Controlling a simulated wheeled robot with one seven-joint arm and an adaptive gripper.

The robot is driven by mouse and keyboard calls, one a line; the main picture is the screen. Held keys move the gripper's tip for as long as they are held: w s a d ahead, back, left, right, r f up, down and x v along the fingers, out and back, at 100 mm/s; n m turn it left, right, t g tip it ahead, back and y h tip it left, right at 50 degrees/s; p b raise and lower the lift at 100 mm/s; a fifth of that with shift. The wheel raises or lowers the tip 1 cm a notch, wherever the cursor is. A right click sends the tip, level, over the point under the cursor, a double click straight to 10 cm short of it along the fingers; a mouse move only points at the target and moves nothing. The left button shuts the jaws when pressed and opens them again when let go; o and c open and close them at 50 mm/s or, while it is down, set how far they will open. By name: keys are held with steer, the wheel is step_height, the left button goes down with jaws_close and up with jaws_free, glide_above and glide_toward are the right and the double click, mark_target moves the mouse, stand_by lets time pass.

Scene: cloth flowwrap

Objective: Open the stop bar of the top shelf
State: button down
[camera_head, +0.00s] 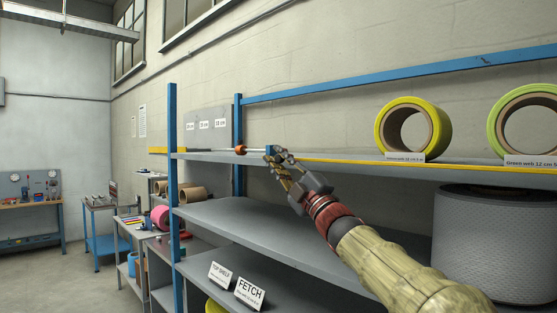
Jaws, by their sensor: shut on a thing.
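The top shelf (215,155) is a grey board across a blue rack. Its stop bar (350,161) is a thin yellow bar along the front edge, running from my gripper to the right side of the picture. My gripper (273,155) is shut at the bar's left end, by a small dark blue piece. The fingers hide the exact place of contact. A thin rod with an orange piece (240,150) lies on the shelf just left of the gripper. A yellow-green roll (384,130) and a green roll (493,125) stand upright on this shelf behind the bar.
A blue post (172,200) stands at the rack's left front. Signs reading TOP SHELF (221,272) and FETCH (249,292) stand lower down. The middle shelf (240,225) looks empty at left. Open floor lies far left.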

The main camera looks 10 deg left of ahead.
steer(key=c, duration=1.9)
jaws_free()
steer(key=shift+w+f, duration=0.15)
steer(key=shift+f, duration=0.25)
steer(key=shift+o, duration=1.1)
steer(key=shift+f, duration=0.2)
steer(key=v, duration=0.7)
steer(key=r+v, duration=0.1)
steer(key=v, duration=0.3)
steer(key=shift+s+d+f, duration=0.2)
steer(key=shift+s+d, duration=0.15)
steer(key=shift+s, duration=0.1)
steer(key=shift+d, duration=0.1)
